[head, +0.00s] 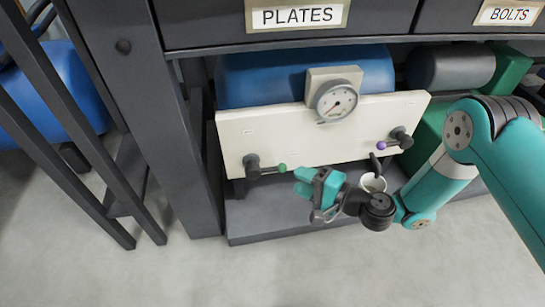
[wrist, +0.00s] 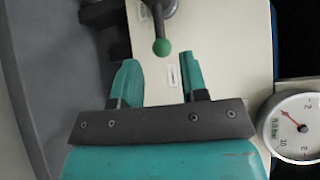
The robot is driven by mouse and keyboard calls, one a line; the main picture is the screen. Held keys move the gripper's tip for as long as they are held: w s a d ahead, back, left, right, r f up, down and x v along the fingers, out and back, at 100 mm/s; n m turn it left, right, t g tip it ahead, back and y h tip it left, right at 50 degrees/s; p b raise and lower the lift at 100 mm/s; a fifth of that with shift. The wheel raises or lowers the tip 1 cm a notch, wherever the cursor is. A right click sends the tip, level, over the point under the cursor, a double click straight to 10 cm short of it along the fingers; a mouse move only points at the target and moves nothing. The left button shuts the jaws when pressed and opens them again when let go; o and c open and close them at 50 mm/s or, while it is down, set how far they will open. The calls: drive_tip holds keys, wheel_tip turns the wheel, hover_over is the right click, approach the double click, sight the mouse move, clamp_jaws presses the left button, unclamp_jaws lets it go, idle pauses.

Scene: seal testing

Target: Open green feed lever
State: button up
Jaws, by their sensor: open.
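The green feed lever is a dark handle with a green ball tip (head: 282,168), at the lower left of the cream panel (head: 300,125). Its dark pivot (head: 251,162) is left of the ball. In the wrist view the green ball (wrist: 162,47) shows just beyond the fingertips, roughly between them. My gripper (head: 303,182) is open and empty, close to the right of the ball in the head view. The wrist view shows its two teal fingers (wrist: 158,78) apart. I cannot tell whether a finger touches the ball.
A purple-tipped lever (head: 382,145) is at the panel's right, with a white cup (head: 372,182) below it. A pressure gauge (head: 336,100) is at the panel's top middle. A dark frame post (head: 180,120) stands at the left. Drawers labelled PLATES (head: 297,16) and BOLTS (head: 508,14) overhang above.

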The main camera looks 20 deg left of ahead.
sight(275, 170)
drive_tip(key=b+x, duration=0.4)
drive_tip(key=x, duration=0.5)
drive_tip(key=shift+s+b, duration=0.1)
drive_tip(key=shift+b, duration=0.25)
clamp_jaws()
